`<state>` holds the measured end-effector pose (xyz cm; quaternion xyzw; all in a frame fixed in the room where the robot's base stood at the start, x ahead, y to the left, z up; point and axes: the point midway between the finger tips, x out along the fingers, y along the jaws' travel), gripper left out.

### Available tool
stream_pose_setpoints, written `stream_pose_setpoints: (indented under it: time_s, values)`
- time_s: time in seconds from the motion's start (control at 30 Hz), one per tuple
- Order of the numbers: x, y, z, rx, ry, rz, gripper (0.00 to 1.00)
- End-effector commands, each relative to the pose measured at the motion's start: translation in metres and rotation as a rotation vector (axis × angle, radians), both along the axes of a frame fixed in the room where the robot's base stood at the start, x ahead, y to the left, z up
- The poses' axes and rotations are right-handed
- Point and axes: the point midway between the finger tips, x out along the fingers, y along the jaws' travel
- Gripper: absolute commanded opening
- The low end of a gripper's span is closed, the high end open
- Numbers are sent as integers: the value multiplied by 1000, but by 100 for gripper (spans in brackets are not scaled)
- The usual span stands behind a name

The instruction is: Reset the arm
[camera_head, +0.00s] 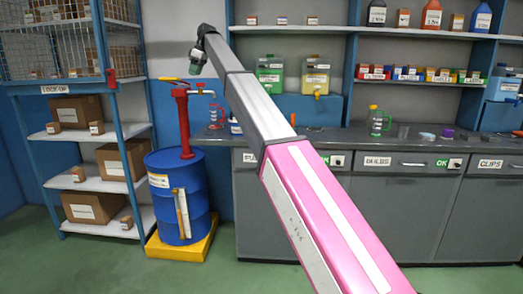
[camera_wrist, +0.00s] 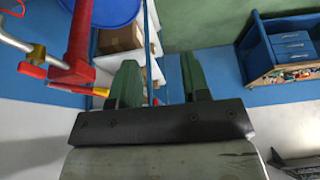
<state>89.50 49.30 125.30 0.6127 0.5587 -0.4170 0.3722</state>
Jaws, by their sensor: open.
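My arm reaches up and away across the head view, over the floor in front of the workbench. My gripper (camera_head: 195,68) is at the far end of the arm, high up, above the red pump (camera_head: 183,120) on the blue drum (camera_head: 180,197). In the wrist view my gripper (camera_wrist: 160,82) shows two green fingers held apart with nothing between them. The pump also shows in the wrist view (camera_wrist: 78,45), to the left of the fingers, apart from them in the picture.
A shelf rack (camera_head: 125,185) with boxes stands at the left. Wall shelves (camera_head: 430,83) hold bins and bottles. The green floor (camera_head: 120,270) in front is clear.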

Motion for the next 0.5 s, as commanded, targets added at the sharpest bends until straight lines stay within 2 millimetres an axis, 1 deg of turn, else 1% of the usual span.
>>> stream_pose_setpoints:
  time_s: [0.03,0.17,0.2,0.27,0.43,0.5]
  values:
    - [-2,-5,-9,-3,3,-11,43]
    - [-1,-16,-32,-8,14,-44,43]
    - [-1,-21,-41,-11,18,-58,43]
    - [-1,-28,-53,-14,23,-76,43]
    - [-3,-54,-102,-28,44,-151,43]
    - [-5,-69,-128,-35,55,-190,43]
